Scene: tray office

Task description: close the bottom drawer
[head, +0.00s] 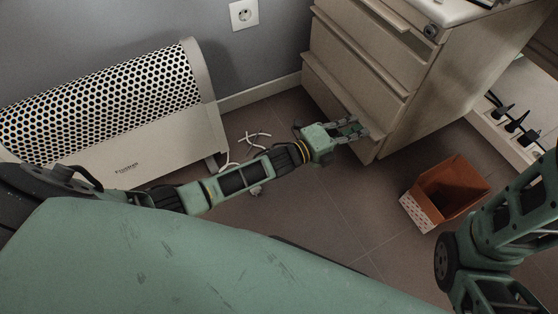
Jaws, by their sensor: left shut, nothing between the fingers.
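The wooden drawer cabinet (429,92) stands against the wall at the upper middle. Its bottom drawer (325,93) is the lowest front, near the floor; it looks at most slightly proud of the fronts above, and I cannot tell whether it is fully flush. My left arm reaches in from the left, and my left gripper (352,130) is shut and empty at the near lower part of this drawer front. It covers part of the front; I cannot tell whether it touches. Part of my right arm shows at the right edge, but its gripper is not in view.
A perforated white heater (108,105) stands left along the wall. White cables (257,136) lie on the floor beside it. An orange-brown bin (452,188) stands right of the cabinet's near corner. A power strip with black plugs (510,121) is at the right.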

